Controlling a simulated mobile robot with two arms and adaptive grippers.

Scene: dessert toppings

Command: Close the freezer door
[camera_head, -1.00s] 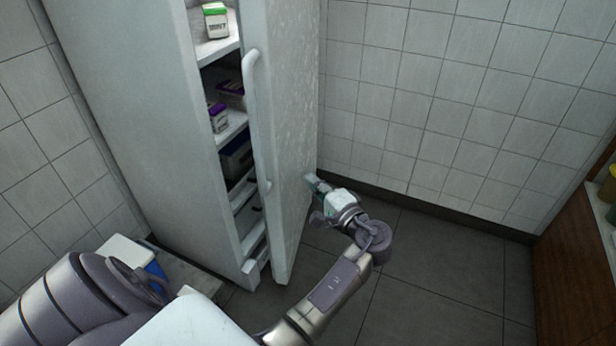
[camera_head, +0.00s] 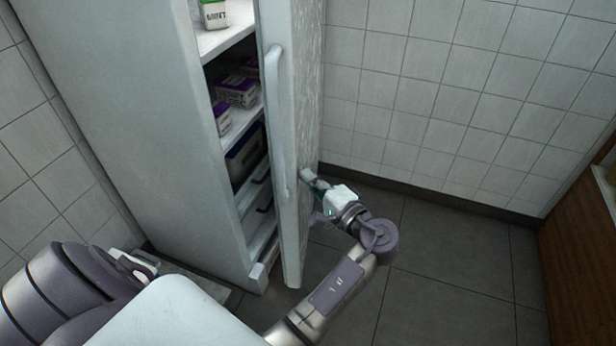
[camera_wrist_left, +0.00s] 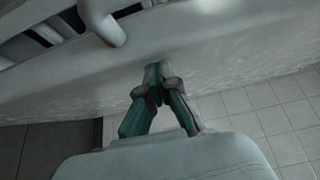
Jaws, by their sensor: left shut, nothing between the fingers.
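The tall white freezer (camera_head: 125,130) stands at the left with its door (camera_head: 309,110) partly open. The door has a long vertical handle (camera_head: 275,120) near its free edge. My left gripper (camera_head: 306,174) is shut and empty, with its tips at the door's outer face, low down and on the right side. In the left wrist view the shut fingertips (camera_wrist_left: 158,75) point at the pale door face (camera_wrist_left: 215,55) and appear to touch it. The handle (camera_wrist_left: 100,22) shows there at the upper left. My right gripper is not in view.
A tiled wall (camera_head: 450,90) stands behind. A wooden cabinet (camera_head: 585,245) is at the right. The grey floor (camera_head: 450,270) between is clear.

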